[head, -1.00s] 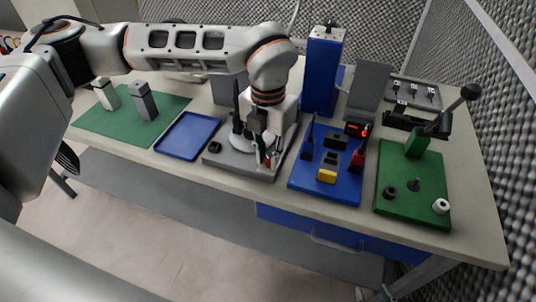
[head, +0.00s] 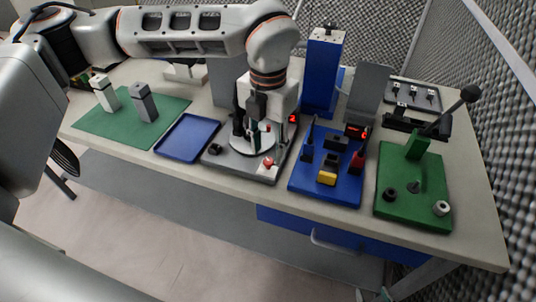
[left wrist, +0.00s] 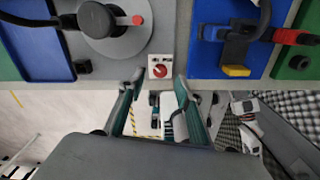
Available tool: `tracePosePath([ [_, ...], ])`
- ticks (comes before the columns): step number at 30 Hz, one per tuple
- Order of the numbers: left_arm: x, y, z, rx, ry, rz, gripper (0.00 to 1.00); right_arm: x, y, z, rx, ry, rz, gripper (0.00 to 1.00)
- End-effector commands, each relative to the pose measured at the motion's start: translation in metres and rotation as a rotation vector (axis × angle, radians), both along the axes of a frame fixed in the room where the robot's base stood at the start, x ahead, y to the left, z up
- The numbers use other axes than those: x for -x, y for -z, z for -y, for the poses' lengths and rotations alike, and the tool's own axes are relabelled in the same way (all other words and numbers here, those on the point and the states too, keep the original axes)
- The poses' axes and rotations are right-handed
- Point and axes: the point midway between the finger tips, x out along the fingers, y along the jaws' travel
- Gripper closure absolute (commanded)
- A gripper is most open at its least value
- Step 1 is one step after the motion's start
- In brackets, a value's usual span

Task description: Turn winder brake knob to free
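The winder (head: 237,168) is a grey base with a pale disc and a dark upright part, in the middle of the bench. Its red brake knob (head: 268,162) sits at the front right of the base. In the left wrist view the red knob (left wrist: 160,71) is on a small white plate with markings too small to read. My left gripper (head: 257,142) is above the base, behind the knob in the head view. In the left wrist view my left gripper's fingers (left wrist: 159,83) are spread and empty, with the knob just beyond their tips. My right gripper is not in view.
A blue tray (head: 186,138) lies left of the winder. A blue board (head: 313,187) with plugs and a green lever press (head: 405,208) stand to the right. A blue tower (head: 322,75) rises behind. A green mat (head: 120,125) with two posts lies far left.

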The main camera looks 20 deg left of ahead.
Motion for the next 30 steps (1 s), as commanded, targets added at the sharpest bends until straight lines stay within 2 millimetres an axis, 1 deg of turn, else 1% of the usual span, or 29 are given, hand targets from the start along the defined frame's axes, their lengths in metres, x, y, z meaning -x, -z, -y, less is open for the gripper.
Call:
tracePosePath([
  [1, -0.001, -0.012, 0.0, 0.0, -0.001, 0.005, 0.66, 0.0, 0.0, 0.0, 0.0, 0.0, 0.001, 0.6],
  [6, -0.001, -0.047, 0.0, 0.0, -0.002, 0.005, 0.66, 0.0, 0.0, 0.0, -0.001, 0.0, 0.001, 0.6],
  [9, -0.001, -0.063, 0.0, 0.001, -0.001, 0.003, 0.66, 0.0, 0.0, -0.001, -0.001, 0.0, 0.002, 0.6],
  [12, -0.001, -0.074, 0.0, 0.0, -0.001, 0.003, 0.66, 0.0, 0.0, -0.001, -0.001, 0.0, 0.002, 0.6],
  [18, 0.0, -0.083, 0.0, 0.0, -0.001, -0.001, 0.66, 0.0, -0.001, -0.001, -0.001, 0.0, 0.002, 0.6],
  [30, 0.0, -0.084, 0.0, 0.0, -0.001, 0.0, 0.66, -0.001, -0.001, -0.001, -0.003, 0.0, 0.001, 0.6],
])
